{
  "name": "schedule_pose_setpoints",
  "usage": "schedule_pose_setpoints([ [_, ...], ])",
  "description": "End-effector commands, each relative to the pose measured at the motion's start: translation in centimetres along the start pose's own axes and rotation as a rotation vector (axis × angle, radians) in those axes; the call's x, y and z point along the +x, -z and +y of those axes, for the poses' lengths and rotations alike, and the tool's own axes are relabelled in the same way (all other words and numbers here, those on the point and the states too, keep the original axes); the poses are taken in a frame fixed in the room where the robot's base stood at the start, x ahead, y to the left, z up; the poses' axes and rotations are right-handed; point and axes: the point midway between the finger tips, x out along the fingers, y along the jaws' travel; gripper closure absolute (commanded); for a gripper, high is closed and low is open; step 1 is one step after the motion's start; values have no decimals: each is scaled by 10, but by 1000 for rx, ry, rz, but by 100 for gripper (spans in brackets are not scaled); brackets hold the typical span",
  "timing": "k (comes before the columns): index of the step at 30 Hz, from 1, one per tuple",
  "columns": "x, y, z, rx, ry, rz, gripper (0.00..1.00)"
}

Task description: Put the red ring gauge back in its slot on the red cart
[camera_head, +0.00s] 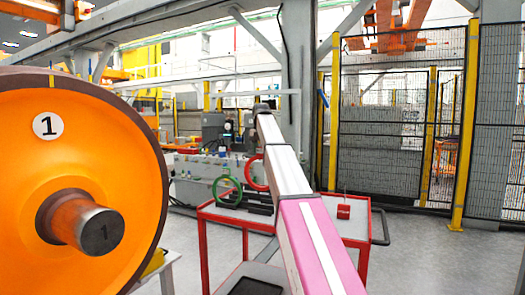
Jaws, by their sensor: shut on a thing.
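The red ring gauge (252,172) is partly hidden behind my arm. Its left arc shows upright just above the back of the red cart (203,240). I cannot tell whether it touches the cart or hangs above it. A dark slotted holder (258,208) lies on the cart's light top, partly behind my arm. A green ring gauge (217,199) stands upright at the holder's left end. My arm reaches up and away over the cart. My gripper is hidden behind my own arm links, so its hold on the ring does not show.
A small red block (343,211) sits on the right of the cart top. A large orange wheel (110,135) marked 1, with a projecting axle end, fills the left. Mesh fencing with yellow posts (468,120) stands behind on the right. The floor right of the cart is clear.

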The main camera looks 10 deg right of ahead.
Motion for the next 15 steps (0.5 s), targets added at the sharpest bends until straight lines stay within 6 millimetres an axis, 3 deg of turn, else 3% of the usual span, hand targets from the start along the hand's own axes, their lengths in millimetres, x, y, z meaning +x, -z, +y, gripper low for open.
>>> schedule_pose_setpoints([
  [15, 12, 0, 0, 1, 2, 0, 84],
])
